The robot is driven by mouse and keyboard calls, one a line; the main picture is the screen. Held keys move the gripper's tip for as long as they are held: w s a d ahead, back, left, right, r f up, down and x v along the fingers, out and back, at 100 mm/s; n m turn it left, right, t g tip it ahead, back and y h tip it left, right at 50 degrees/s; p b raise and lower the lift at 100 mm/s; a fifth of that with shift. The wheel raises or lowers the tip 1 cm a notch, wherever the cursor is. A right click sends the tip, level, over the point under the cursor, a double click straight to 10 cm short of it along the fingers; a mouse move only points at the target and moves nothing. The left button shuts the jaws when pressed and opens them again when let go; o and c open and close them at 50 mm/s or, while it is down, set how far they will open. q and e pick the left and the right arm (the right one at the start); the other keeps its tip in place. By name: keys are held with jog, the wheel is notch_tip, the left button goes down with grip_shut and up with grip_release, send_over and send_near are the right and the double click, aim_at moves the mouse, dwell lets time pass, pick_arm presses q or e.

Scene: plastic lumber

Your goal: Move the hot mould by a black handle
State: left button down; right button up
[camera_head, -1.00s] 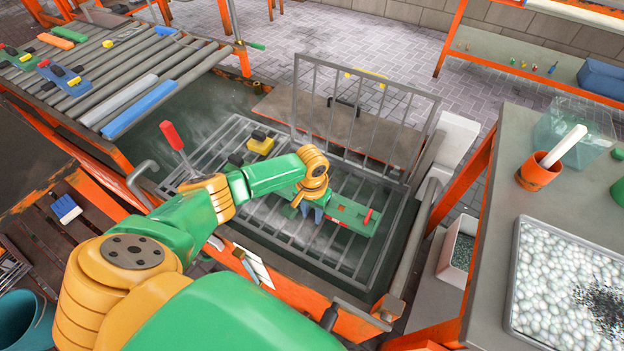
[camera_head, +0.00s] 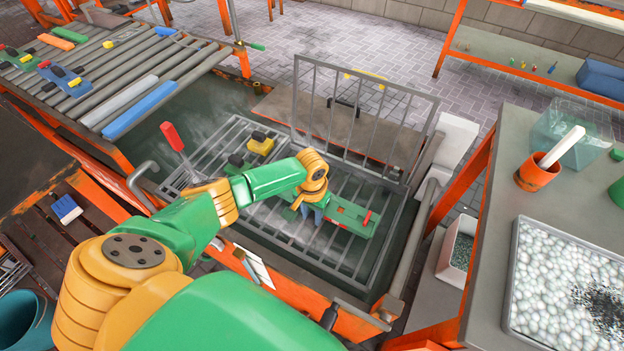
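A long green mould (camera_head: 357,222) lies on the metal grate in the tank, with a short red handle (camera_head: 367,218) standing near its right end. My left gripper (camera_head: 313,215) points down at the left part of this mould, with bluish-grey fingers at or just above it. My wrist and forearm cover that part, so I cannot see a black handle there or whether the fingers are closed on anything. A yellow block with a black knob (camera_head: 260,144) and a dark knob (camera_head: 236,160) show farther left on the grate. My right gripper is not in view.
A barred grate lid (camera_head: 365,115) stands raised behind the tank. A red-handled tool (camera_head: 171,137) stands at the tank's left. A roller rack (camera_head: 125,75) holds several coloured pieces. A bench (camera_head: 508,170) with an orange pot (camera_head: 538,173) is at right.

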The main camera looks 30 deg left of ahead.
pick_arm(q)
jog(key=shift+f, duration=0.2)
dwell(0.7)
jog(key=shift+c, duration=0.6)
grip_release()
jog(key=shift+s, duration=0.1)
notch_tip(320, 180, up, 7)
jog(key=p, duration=0.8)
jog(key=shift+r, duration=0.1)
